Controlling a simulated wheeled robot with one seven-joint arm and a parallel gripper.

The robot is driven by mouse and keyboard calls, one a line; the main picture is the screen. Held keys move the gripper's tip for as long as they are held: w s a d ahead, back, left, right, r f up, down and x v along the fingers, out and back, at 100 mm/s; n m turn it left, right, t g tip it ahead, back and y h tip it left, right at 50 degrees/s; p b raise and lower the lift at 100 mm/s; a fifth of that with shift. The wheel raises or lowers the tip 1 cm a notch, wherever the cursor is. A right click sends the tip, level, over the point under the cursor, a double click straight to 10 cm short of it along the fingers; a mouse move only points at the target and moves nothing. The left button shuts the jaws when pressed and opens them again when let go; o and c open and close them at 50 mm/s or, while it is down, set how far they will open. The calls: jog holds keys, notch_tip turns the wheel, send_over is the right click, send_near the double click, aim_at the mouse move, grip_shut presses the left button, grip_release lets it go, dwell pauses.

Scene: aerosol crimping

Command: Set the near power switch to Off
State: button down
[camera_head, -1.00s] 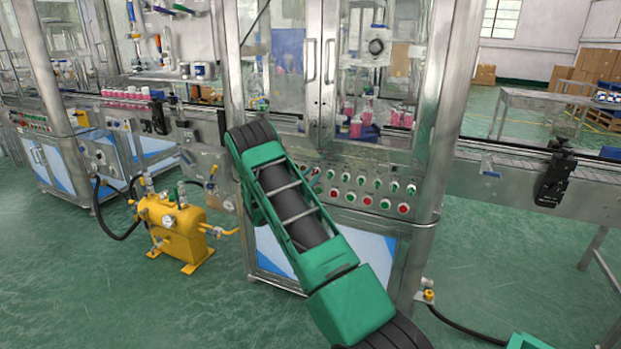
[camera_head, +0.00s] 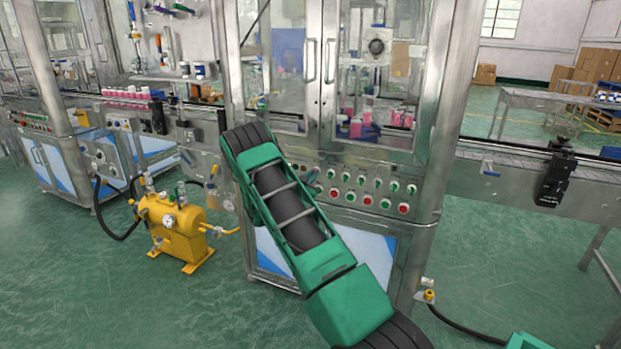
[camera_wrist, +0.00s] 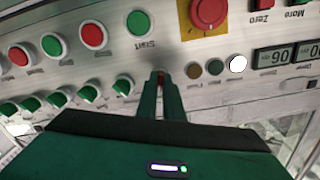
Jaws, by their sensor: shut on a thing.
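In the wrist view, my gripper (camera_wrist: 162,80) points at the control panel (camera_wrist: 125,60). Its two narrow green fingers are close together, shut on a small knob in line with the row of green selector switches (camera_wrist: 88,93). The fingers hide most of this knob, so its setting cannot be read; by its place I take it for the near power switch.
A yellow tank unit (camera_head: 175,228) stands on the floor at left. A conveyor (camera_head: 500,180) runs right.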

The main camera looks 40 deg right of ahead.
jog(key=shift+w+a+r+n, duration=0.1)
jog(key=shift+w+n, duration=0.05)
jog(key=shift+n, duration=1.5)
jog(key=shift+w+a+r+n, duration=0.1)
jog(key=shift+n, duration=1.5)
jog(key=shift+w+a+n, duration=0.1)
jog(key=shift+w+n, duration=0.05)
jog(key=shift+n, duration=1.5)
jog(key=c, duration=1.9)
grip_release()
jog(key=shift+f, duration=0.1)
jog(key=v, duration=1)
jog(key=shift+s+a, duration=0.25)
jog(key=shift+f, duration=0.1)
